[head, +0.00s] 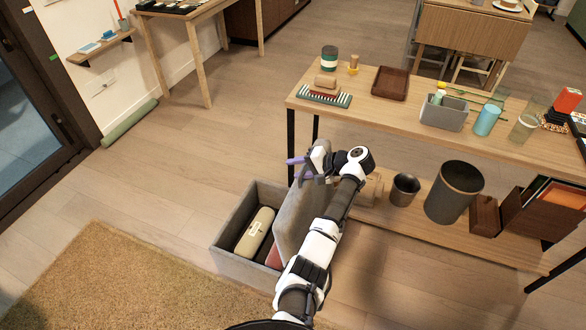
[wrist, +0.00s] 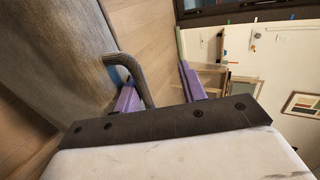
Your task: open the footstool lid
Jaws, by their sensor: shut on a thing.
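The footstool (head: 238,268) is a grey fabric box on the floor at the rug's edge. Its lid (head: 292,215) is raised and stands steeply up on the box's right side, so the inside shows. My gripper (head: 297,169), with purple fingers, is at the lid's upper edge. In the wrist view, a grey loop handle (wrist: 140,72) arches from the grey lid face (wrist: 55,60) to the purple fingers of my gripper (wrist: 155,80), which is shut on it. My arm hides part of the lid and box in the head view.
A beige roll (head: 256,231) and a reddish item (head: 274,257) lie inside the footstool. A wooden table (head: 360,112) with a lower shelf (head: 445,242) holding bins stands close on the right. The shag rug (head: 110,280) and open floor lie to the left.

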